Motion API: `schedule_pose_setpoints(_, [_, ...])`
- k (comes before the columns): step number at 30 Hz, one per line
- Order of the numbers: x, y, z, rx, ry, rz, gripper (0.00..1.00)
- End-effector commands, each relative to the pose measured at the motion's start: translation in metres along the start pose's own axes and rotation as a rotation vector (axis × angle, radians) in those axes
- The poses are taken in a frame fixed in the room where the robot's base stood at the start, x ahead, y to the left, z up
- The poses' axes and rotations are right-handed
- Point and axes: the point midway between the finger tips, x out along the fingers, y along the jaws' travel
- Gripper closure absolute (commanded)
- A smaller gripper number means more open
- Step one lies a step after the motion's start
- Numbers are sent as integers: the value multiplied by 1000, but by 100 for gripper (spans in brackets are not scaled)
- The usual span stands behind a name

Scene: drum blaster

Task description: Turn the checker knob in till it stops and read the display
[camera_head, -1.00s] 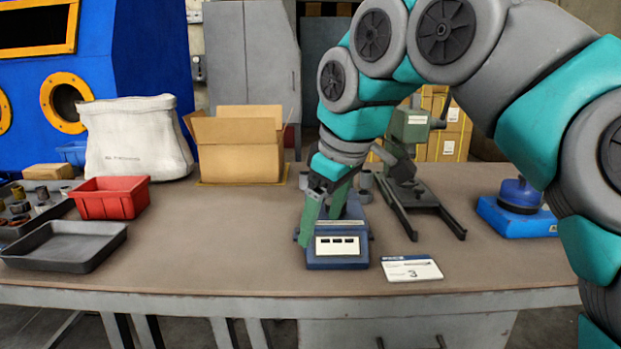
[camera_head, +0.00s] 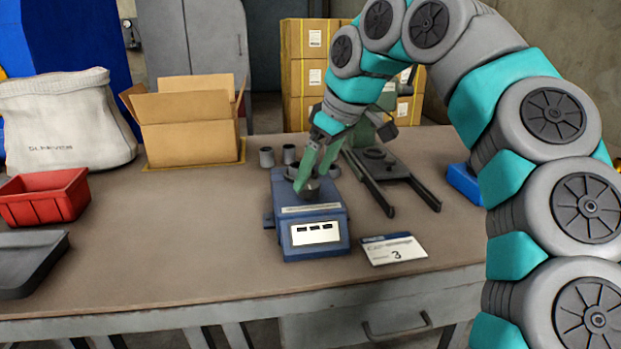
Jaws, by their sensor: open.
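The checker (camera_head: 310,217) is a blue box on the table, with a white display (camera_head: 316,232) on its front. The display shows three short dark marks, too small to read as figures. My gripper (camera_head: 308,184) has green fingers and reaches down over the checker's top. Its fingers are open, one to each side of a grey round part (camera_head: 312,188) that looks like the knob. I cannot tell whether they touch it. The fingers partly hide the knob and the checker's rear.
A dark green stand with two rails (camera_head: 390,180) is behind right. A cardboard box (camera_head: 190,130), white sack (camera_head: 62,122), red bin (camera_head: 45,198) and dark tray (camera_head: 30,262) are left.

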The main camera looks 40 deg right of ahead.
Motion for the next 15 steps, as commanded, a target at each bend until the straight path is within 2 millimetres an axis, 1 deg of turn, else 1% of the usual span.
schedule_pose_setpoints(3, [12,1,0,3,1,2,14])
schedule_pose_setpoints(6, [20,0,0,0,-1,0,14])
schedule_pose_setpoints(9, [24,0,0,1,-1,1,14])
schedule_pose_setpoints(15, [25,0,0,2,0,2,14])
